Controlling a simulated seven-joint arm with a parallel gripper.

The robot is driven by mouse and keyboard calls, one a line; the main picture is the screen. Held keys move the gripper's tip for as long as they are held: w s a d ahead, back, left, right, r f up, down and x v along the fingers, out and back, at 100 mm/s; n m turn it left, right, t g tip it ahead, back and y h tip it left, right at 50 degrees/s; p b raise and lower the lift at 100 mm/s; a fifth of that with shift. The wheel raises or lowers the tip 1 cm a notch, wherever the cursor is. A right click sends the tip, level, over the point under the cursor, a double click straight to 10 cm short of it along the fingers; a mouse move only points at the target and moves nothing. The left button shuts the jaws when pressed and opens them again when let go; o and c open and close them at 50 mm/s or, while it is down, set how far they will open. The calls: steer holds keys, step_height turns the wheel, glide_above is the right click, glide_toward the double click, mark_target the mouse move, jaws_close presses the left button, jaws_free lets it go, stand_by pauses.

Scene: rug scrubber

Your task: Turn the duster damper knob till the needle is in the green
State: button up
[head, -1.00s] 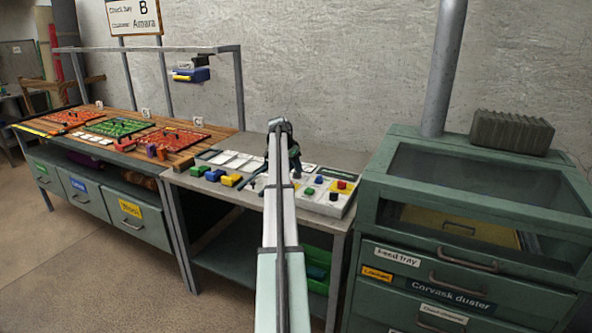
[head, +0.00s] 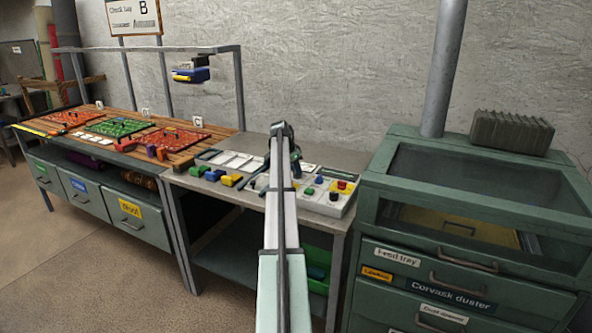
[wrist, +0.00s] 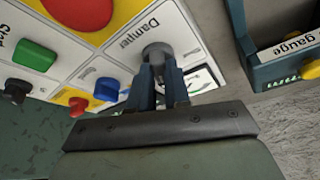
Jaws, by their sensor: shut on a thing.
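The damper knob (wrist: 157,50) is a grey round knob beside the printed word "Damper" on a white panel in the wrist view. My gripper (wrist: 160,72) is shut on it, with one dark blue finger on each side. Just right of the fingers is a small gauge (wrist: 202,80) with a dark needle-like mark and a bit of green. The fingers and gripper body cover part of this gauge, so I cannot tell where the needle stands. In the head view my arm hides the knob and gauge on the control panel (head: 345,207).
Green (wrist: 35,55), red (wrist: 78,105) and blue (wrist: 107,89) knobs sit close by on the panel. A dark blue holder labelled "gauge" (wrist: 285,62) stands to the right. In the head view, the green duster cabinet (head: 400,235) stands right of the bench.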

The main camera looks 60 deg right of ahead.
jaws_close()
steer(key=n+t, duration=0.1)
steer(key=n, duration=0.1)
steer(key=shift+s+a+n, duration=0.1)
steer(key=shift+s+n, duration=0.05)
steer(key=shift+n, duration=0.15)
steer(key=shift+n+t, duration=0.7)
steer(key=shift+n, duration=1.1)
steer(key=shift+h, duration=0.3)
steer(key=o, duration=0.8)
jaws_free()
steer(key=v, duration=1.3)
steer(key=shift+s+r, duration=0.15)
steer(key=shift+r, duration=0.25)
